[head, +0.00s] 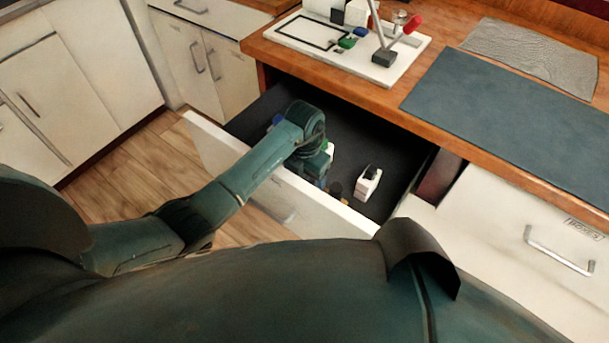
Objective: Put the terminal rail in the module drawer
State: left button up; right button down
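The module drawer (347,214) is pulled open under the wooden counter. Its dark inside shows, and its white front faces me. My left arm reaches over the drawer front, with my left gripper (322,178) low inside the drawer. The wrist hides most of the fingers, so I cannot tell whether they are open or shut. Small blue, green and white parts show beside the wrist; I cannot tell whether they belong to the terminal rail. A white module with a dark top (368,183) lies in the drawer to the right of the gripper. My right gripper is out of view.
On the counter, a white board (300,46) carries a black outline, green and blue pieces (348,42) and a stand with a red knob (413,24). A blue-grey mat (510,115) and a crinkled grey sheet (535,55) lie to the right.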

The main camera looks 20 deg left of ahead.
aim_at(304, 177)
pick_arm(q)
jog(key=shift+f, duration=0.1)
jog(key=o, duration=1.4)
jog(key=shift+o, duration=0.2)
jog(key=shift+r, duration=0.3)
notch_tip(304, 177, up, 12)
jog(key=shift+p, duration=0.4)
jog(key=shift+f, duration=0.15)
